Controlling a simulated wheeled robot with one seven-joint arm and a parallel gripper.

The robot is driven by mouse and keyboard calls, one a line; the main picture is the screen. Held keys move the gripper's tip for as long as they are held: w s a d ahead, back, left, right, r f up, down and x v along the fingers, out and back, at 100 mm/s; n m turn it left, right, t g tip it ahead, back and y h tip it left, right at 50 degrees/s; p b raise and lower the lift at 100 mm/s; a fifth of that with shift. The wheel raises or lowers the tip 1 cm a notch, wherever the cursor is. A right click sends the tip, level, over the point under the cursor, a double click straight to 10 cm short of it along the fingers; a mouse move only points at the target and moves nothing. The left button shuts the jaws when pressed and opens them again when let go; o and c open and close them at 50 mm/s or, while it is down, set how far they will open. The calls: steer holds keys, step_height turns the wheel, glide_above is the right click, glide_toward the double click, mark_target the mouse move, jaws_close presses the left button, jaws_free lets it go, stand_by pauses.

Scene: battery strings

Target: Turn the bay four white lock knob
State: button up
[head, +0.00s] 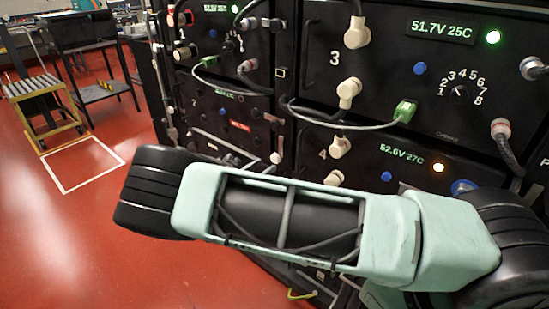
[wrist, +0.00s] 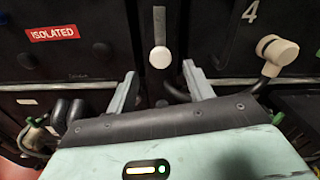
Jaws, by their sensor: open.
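The white lock knob (wrist: 160,57) is a small round knob below a pale vertical strip, left of the number 4 in the wrist view. A small white knob (head: 276,158) left of bay four in the head view looks like the same one. My gripper (wrist: 161,82) is open and empty. Its fingertips point toward the panel, one on each side of the knob and slightly below it in the picture. I see no contact with the knob. Bay four (head: 362,160) shows 52.6V 27C with an amber light. In the head view my arm hides the gripper.
A white elbow connector (wrist: 278,52) with a dark cable stands right of the knob. A red ISOLATED label (wrist: 53,34) marks the left panel. Cables (wrist: 62,115) loop at lower left. A cart (head: 40,95) stands at far left; red floor is clear between.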

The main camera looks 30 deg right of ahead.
mark_target(274, 159)
steer(key=x, duration=0.7)
steer(key=shift+d, duration=0.1)
steer(key=c, duration=1)
